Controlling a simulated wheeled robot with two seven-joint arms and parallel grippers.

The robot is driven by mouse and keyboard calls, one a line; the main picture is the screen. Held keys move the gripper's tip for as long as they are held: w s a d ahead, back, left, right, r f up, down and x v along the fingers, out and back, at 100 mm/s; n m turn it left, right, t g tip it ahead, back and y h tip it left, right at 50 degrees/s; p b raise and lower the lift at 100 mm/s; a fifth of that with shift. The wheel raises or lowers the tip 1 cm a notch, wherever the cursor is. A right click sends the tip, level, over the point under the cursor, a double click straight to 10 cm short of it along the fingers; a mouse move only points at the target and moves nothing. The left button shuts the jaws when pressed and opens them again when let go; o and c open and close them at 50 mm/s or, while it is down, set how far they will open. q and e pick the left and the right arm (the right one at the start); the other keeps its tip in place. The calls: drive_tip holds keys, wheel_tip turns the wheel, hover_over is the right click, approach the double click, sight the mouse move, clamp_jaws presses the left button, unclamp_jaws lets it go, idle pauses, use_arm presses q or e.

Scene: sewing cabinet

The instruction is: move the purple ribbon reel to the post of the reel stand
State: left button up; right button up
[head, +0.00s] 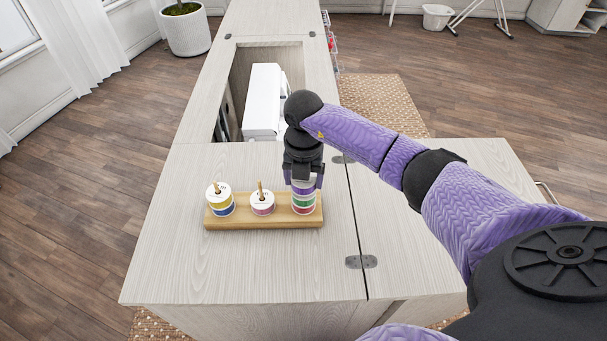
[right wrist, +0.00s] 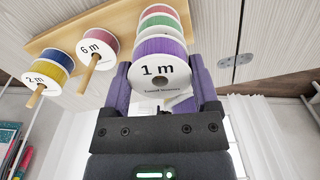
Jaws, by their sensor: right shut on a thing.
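The wooden reel stand (head: 237,223) lies on the cabinet top with stacked reels at its left, a pink reel (head: 262,203) in the middle and a green reel (head: 303,201) over a red one at its right. My right gripper (head: 303,185) points down at the right end, shut on the purple ribbon reel (right wrist: 160,50). The reel is in line with the green reel, directly above or on it; I cannot tell if they touch. Its "1 m" face and hole show in the right wrist view, with no post tip through the hole. The left gripper is not in view.
The left stack has a yellow reel (head: 219,202) over a blue one, with its post tip sticking out. A white sewing machine (head: 263,102) sits in the cabinet opening behind. Clear top lies in front of the stand; a hinge (head: 361,262) marks the leaf seam.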

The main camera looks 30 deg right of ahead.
drive_tip(key=o, duration=1.1)
wheel_tip(320, 180, up, 10)
drive_tip(key=p, duration=0.3)
